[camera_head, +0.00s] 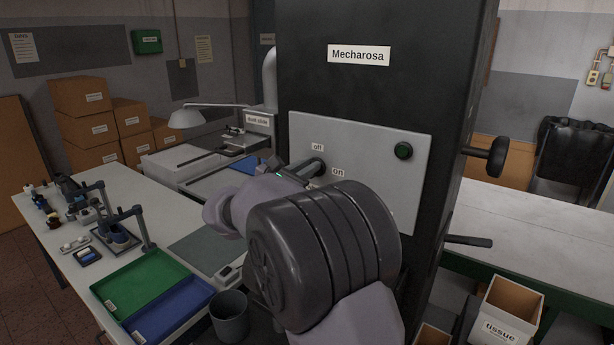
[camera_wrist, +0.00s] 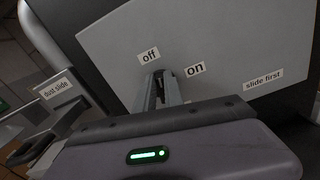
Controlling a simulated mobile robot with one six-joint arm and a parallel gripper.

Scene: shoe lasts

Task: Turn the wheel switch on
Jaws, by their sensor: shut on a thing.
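The wheel switch (camera_head: 316,165) is a small dark part on the grey panel (camera_head: 365,140) of the black machine marked "Mecharosa". It sits beside the labels "off" (camera_head: 318,147) and "on" (camera_head: 338,171). My gripper (camera_head: 300,173) reaches it from the left and is shut on it. In the wrist view, my gripper (camera_wrist: 160,88) has its fingers close together just below "off" (camera_wrist: 149,55) and left of "on" (camera_wrist: 194,69). The fingers hide most of the switch, so I cannot tell which label it points to.
A dark knob (camera_head: 497,157) and a lever (camera_head: 467,241) stick out from the machine's right side. A table (camera_head: 185,245) with green and blue trays stands left. A "slide first" label (camera_wrist: 263,80) shows in the wrist view.

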